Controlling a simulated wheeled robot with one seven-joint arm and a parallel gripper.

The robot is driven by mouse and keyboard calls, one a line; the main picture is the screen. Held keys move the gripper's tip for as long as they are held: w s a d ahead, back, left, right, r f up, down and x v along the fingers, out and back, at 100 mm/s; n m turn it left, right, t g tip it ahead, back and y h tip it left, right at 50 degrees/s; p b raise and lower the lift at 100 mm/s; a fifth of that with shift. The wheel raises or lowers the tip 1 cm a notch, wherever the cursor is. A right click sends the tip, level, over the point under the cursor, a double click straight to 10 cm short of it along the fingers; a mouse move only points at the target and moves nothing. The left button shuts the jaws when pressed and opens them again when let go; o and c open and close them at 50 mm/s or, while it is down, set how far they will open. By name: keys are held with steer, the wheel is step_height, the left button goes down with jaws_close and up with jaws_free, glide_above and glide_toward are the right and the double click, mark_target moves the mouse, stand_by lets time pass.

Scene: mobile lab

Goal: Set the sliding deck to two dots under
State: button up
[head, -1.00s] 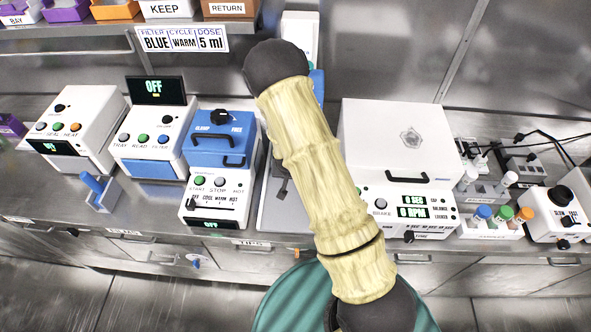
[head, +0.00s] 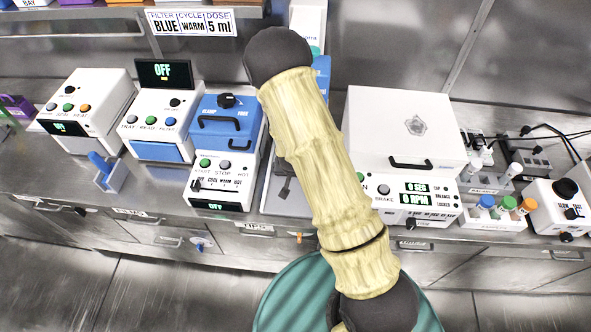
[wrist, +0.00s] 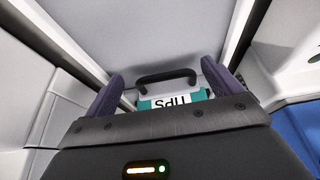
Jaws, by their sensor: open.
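In the head view, a grey deck (head: 271,195) with a dark handle-like part stands between the blue-topped machine and the white lidded machine. My pale arm hides much of it. No dot marks can be made out. My gripper (wrist: 165,72) is open, with one dark finger on each side of the handle. Whether either finger touches it, I cannot tell. A teal box (wrist: 195,95) with an upside-down TIPS label shows just in front of the palm. My gripper is hidden in the head view.
The blue-topped machine (head: 226,127) stands left of the deck. The white lidded machine (head: 385,125) stands right of it. A rack of colored-cap tubes (head: 492,222) is farther right. Drawers line the counter front, one labelled TIPS (head: 257,227). A blue lever (head: 100,166) stands at left.

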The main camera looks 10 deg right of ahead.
steer(key=v, duration=1.7)
steer(key=shift+r, duration=0.1)
steer(key=shift+s+d, duration=0.1)
steer(key=c, duration=0.5)
steer(key=shift+s+r, duration=0.2)
steer(key=c, duration=0.4)
steer(key=s+d+r+n, duration=0.1)
steer(key=s+r, duration=0.1)
steer(key=s, duration=0.1)
steer(key=s+d+r+n+g+y, duration=0.1)
steer(key=s+d+r, duration=0.1)
steer(key=s, duration=0.1)
steer(key=s+d+r+n, duration=0.1)
steer(key=s+r, duration=0.2)
steer(key=shift+d+r, duration=0.1)
steer(key=shift+d, duration=0.15)
steer(key=c, duration=0.4)
steer(key=shift+s+d+r+n+g, duration=0.1)
steer(key=shift+s+r+n+g, duration=0.1)
steer(key=shift+s+n+g, duration=0.15)
